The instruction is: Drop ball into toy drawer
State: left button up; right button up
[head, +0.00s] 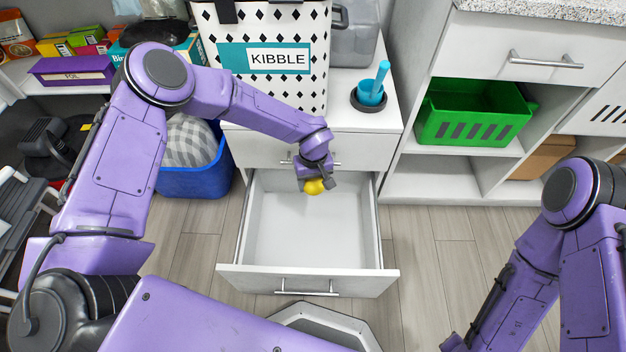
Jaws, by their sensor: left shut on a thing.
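A yellow ball (314,187) is in my left gripper (316,181), which is shut on it. The gripper hangs over the back part of an open white drawer (300,230). The drawer is pulled out from the white cabinet and its inside looks empty. The ball appears above the drawer floor, though its exact height is hard to tell. My right arm comes in at the right, and its gripper is not in view.
A kibble container (265,85) and a blue scoop (371,88) in a dark holder stand on the cabinet. A blue bin (192,180) stands left of the drawer. A green crate (474,112) sits on the right shelf. Floor right of the drawer is clear.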

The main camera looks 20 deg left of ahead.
pick_arm(q)
jog(key=o, duration=1.2)
jog(key=shift+r, duration=0.1)
jog(key=shift+c, duration=0.2)
notch_tip(320, 180, up, 10)
jog(key=shift+f+p, duration=0.2)
jog(key=shift+p, duration=1.05)
jog(key=shift+r, duration=0.5)
